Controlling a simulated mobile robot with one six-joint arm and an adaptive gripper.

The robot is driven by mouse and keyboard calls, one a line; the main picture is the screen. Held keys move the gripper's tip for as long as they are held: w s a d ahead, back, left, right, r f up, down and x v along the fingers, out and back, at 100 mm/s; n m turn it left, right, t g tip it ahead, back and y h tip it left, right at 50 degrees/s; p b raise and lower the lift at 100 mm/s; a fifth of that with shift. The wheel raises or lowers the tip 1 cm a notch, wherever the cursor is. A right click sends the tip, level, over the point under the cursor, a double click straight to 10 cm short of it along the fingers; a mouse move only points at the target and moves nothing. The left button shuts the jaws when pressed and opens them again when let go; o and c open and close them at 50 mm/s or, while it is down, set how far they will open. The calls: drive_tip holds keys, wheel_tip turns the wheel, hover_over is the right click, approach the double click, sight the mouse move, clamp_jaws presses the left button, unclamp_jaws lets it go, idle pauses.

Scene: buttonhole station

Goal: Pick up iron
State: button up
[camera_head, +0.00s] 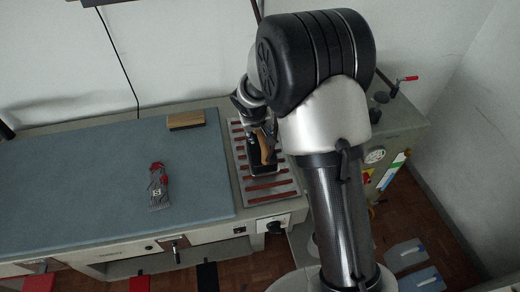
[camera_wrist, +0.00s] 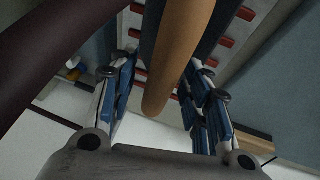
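The iron (camera_head: 259,167) stands on a metal rest (camera_head: 285,204) with red strips, at the right end of the station. It has a dark body and a tan wooden handle (camera_head: 267,147). In the wrist view the handle (camera_wrist: 176,62) runs down between the two fingers of my gripper (camera_wrist: 163,72). The fingers are apart, with a visible gap on the left side of the handle; the right finger is close to it, and contact cannot be told. In the head view my arm hides most of the gripper and part of the iron.
A blue-grey padded board (camera_head: 100,185) covers most of the table left of the rest. A wooden block (camera_head: 186,120) lies at its back edge and a clear bag with red parts (camera_head: 158,187) on its middle. A dark maroon hose-like shape (camera_wrist: 55,50) crosses the wrist view's upper left.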

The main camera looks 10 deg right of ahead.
clamp_jaws()
idle(0.3)
drive_tip(key=shift+w+r, duration=0.15)
drive_tip(key=shift+r, duration=0.05)
